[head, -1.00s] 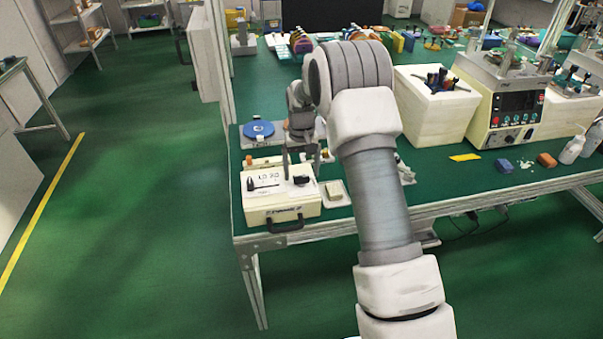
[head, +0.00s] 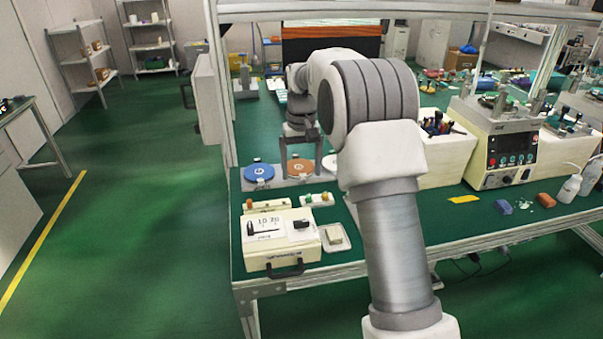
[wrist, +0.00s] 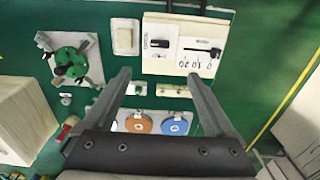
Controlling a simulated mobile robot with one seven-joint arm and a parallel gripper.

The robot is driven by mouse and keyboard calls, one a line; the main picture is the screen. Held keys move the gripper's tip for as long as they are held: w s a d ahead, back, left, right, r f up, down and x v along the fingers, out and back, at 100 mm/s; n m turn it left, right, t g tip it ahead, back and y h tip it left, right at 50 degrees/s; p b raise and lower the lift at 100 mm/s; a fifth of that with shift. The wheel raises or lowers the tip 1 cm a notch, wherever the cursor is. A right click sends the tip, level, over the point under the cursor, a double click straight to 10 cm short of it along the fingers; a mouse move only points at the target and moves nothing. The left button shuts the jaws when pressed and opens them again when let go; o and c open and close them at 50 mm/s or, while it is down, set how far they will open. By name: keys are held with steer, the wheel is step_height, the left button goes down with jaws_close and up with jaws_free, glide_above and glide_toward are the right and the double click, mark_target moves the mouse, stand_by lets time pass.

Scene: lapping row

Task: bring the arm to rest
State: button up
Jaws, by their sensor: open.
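My gripper (head: 301,168) hangs at the end of my raised arm, fingers pointing down, in front of the blue disc (head: 259,173) and orange-brown disc (head: 301,168) region of the bench. It also shows in the wrist view (wrist: 158,76), with its two fingers well apart and nothing between them. In that view the beige case (wrist: 185,48) lies beyond the fingertips. The gripper looks clear of the bench and touches nothing that I can see. My arm hides part of the bench behind it.
The beige case (head: 281,243) and a small tray (head: 335,238) stand at the bench's front left corner. A white block with tools (head: 445,155) and a control machine (head: 512,150) stand to the right. An upright post (head: 222,95) rises at the left. The floor at left is clear.

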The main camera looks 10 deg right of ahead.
steer(key=s+r+t, duration=0.3)
steer(key=s+r, duration=1)
steer(key=s, duration=0.2)
steer(key=s+f+t, duration=0.2)
steer(key=s, duration=1.8)
steer(key=shift+s+t, duration=0.3)
steer(key=shift+s, duration=0.1)
steer(key=shift+a+f, duration=0.1)
